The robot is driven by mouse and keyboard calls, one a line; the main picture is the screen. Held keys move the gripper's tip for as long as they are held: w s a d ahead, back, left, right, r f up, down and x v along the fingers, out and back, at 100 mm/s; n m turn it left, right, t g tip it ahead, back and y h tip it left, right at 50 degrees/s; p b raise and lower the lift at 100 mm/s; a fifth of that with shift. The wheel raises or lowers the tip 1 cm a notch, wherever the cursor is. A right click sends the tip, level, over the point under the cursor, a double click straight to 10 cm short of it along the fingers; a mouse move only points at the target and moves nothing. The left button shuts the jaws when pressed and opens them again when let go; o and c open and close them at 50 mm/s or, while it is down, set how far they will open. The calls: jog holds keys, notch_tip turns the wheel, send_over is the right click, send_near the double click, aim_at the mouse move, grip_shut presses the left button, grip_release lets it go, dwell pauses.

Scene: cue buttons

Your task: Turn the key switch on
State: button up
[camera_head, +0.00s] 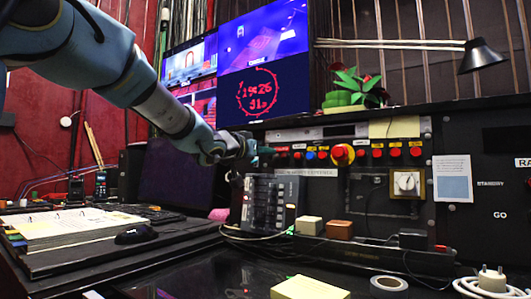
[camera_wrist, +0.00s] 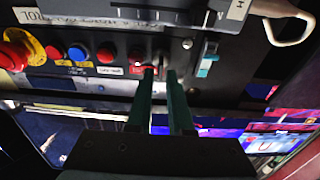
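My gripper (camera_wrist: 160,74) reaches to the left end of the button row on the black control panel (camera_head: 330,133), as seen in the head view. In the wrist view, where the panel shows upside down, its two green fingers stand a narrow gap apart. The fingertips are close to a small control with a red plate (camera_wrist: 139,70); I cannot tell whether they touch it. I cannot tell for certain which of these is the key switch.
Red and blue buttons line the panel, with a large red mushroom button (camera_head: 342,155) among them. Small boxes (camera_head: 309,225) and cables lie on the desk. A lamp (camera_head: 481,55) overhangs at the right.

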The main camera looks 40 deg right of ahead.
grip_shut()
jog(key=shift+m, duration=0.3)
jog(key=m+p, duration=0.1)
jog(key=m, duration=0.3)
jog(key=shift+s+g+p, duration=0.1)
jog(key=shift+g+p, duration=0.3)
jog(key=m+g+p, duration=0.1)
jog(key=m, duration=0.4)
jog(key=shift+s, duration=0.1)
jog(key=m, duration=0.2)
jog(key=m+p, duration=0.1)
jog(key=m, duration=0.2)
jog(key=shift+f+g+y, duration=0.15)
jog(key=shift+g+y, duration=0.15)
jog(key=shift+g, duration=0.1)
jog(key=m, duration=0.4)
jog(key=shift+s+f+m+p, duration=0.1)
jog(key=shift+f+m+p, duration=0.1)
jog(key=shift+m+p, duration=0.15)
jog(key=shift+m+y, duration=0.25)
jog(key=shift+y, duration=0.05)
